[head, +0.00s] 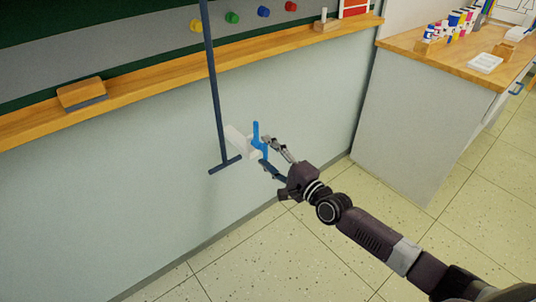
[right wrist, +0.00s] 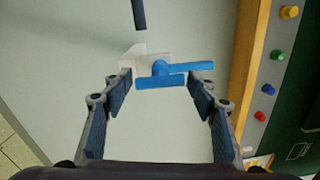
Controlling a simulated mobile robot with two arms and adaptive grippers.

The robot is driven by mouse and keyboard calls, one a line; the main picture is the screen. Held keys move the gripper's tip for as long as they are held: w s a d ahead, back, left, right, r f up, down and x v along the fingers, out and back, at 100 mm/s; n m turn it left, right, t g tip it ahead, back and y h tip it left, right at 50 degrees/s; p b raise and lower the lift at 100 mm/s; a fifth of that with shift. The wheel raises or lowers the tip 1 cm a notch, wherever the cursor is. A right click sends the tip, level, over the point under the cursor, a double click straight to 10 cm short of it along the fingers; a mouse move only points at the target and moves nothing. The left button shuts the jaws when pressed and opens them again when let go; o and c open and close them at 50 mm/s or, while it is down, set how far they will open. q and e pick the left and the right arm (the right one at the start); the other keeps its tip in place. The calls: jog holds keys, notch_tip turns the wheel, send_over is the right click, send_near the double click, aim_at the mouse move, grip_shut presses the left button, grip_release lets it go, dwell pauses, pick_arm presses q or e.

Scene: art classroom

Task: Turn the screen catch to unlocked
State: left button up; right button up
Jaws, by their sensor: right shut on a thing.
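The screen catch is a blue lever (head: 256,134) on a white block (head: 239,141) mounted on the pale wall below the board ledge. In the head view the lever stands roughly upright. In the right wrist view the blue lever (right wrist: 175,80) lies crosswise in front of the white block (right wrist: 153,62). My right gripper (head: 265,152) is at the lever, one finger on each side, and is shut on it; its fingers stand well apart in the right wrist view. No lock marking is readable. My left gripper is not in view.
A dark vertical rod (head: 213,85) with a crossbar foot hangs just left of the catch. A wooden ledge (head: 180,75) holds an eraser (head: 82,94). A wood-topped cabinet (head: 400,125) stands at the right. The floor between is clear.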

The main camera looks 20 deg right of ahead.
dwell(0.3)
jog(key=o, duration=1.5)
jog(key=shift+o, duration=0.2)
jog(key=shift+s, duration=0.1)
jog(key=v, duration=1.2)
